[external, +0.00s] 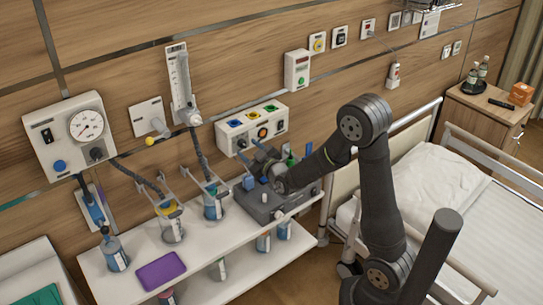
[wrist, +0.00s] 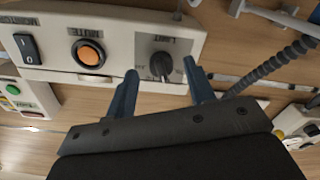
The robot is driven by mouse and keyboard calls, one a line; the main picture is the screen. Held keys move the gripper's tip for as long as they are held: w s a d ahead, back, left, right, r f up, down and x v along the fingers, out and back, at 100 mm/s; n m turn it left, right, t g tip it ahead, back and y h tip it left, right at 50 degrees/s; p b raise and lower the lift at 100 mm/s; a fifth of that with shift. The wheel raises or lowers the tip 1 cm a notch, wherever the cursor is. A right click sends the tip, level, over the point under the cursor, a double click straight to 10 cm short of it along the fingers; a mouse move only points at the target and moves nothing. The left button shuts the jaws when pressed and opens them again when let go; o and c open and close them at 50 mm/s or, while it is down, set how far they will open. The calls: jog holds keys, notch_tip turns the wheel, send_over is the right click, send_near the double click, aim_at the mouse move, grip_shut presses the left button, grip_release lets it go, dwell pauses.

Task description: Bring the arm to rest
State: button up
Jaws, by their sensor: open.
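My arm (external: 372,190) reaches up from the lower right and bends down to the left at its elbow. My gripper (external: 258,160) is in front of the white wall panel (external: 226,139), above the dark grey box on the shelf. In the wrist view my gripper (wrist: 160,70) has its two blue fingers apart, one on each side of a dark rotary knob (wrist: 160,65) on the panel. Nothing is held between them. I cannot tell whether the fingertips touch the panel.
The dark grey box (external: 262,207) stands on a white shelf (external: 205,247) with several bottles and a purple tray (external: 161,271). A bed (external: 500,215) lies to the right, near my arm. A gauge unit (external: 70,135) hangs at the left.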

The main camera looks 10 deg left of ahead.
jog(key=v, duration=1.6)
jog(key=x, duration=1.8)
jog(key=m, duration=0.3)
jog(key=shift+s, duration=0.1)
jog(key=m, duration=0.5)
jog(key=shift+s+a, duration=0.1)
jog(key=shift+s+a+r+m, duration=0.1)
jog(key=shift+s+m, duration=0.05)
jog(key=shift+m, duration=4.25)
